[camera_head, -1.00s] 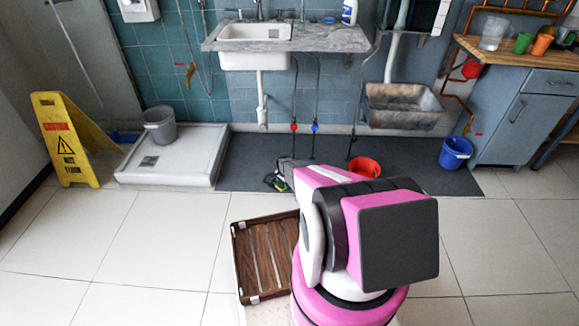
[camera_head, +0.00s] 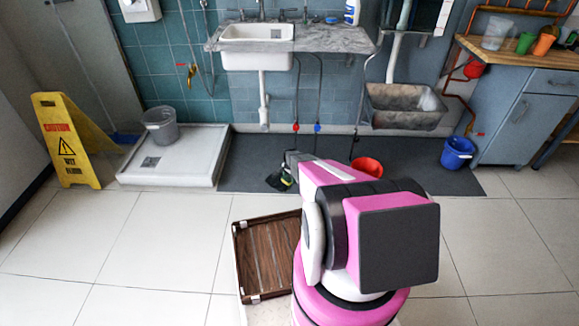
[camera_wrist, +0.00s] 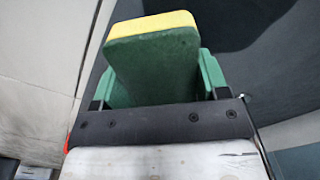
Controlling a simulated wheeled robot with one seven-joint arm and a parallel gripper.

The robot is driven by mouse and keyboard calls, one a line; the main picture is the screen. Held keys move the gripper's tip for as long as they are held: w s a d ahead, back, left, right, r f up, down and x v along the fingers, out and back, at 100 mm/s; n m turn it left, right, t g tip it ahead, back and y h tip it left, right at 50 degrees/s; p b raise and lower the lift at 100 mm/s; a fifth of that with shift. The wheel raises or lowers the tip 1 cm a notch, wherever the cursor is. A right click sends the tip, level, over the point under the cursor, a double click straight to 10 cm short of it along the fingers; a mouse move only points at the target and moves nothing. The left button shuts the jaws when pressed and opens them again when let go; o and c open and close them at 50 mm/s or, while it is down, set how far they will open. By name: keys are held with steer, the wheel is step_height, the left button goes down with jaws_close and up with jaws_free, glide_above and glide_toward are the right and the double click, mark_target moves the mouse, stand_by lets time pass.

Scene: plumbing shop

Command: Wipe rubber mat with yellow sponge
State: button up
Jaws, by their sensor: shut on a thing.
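The dark grey rubber mat (camera_head: 245,160) lies on the floor under the sink, and part of it shows in the wrist view (camera_wrist: 232,35). The yellow sponge (camera_wrist: 150,25) has a green face and a yellow layer along its far edge. My gripper (camera_wrist: 157,82) is shut on the sponge, with a green finger on each side. In the head view my gripper (camera_head: 281,181) is over the front part of the mat, left of the red bowl. I cannot tell whether the sponge touches the mat.
A red bowl (camera_head: 367,167) and a blue bucket (camera_head: 457,153) stand on the mat. A shower tray (camera_head: 178,158) with a grey bucket (camera_head: 160,126) is at left, beside a yellow caution sign (camera_head: 66,140). A brown wooden crate (camera_head: 265,255) is nearer me.

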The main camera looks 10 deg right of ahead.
steer(key=shift+r, duration=1.05)
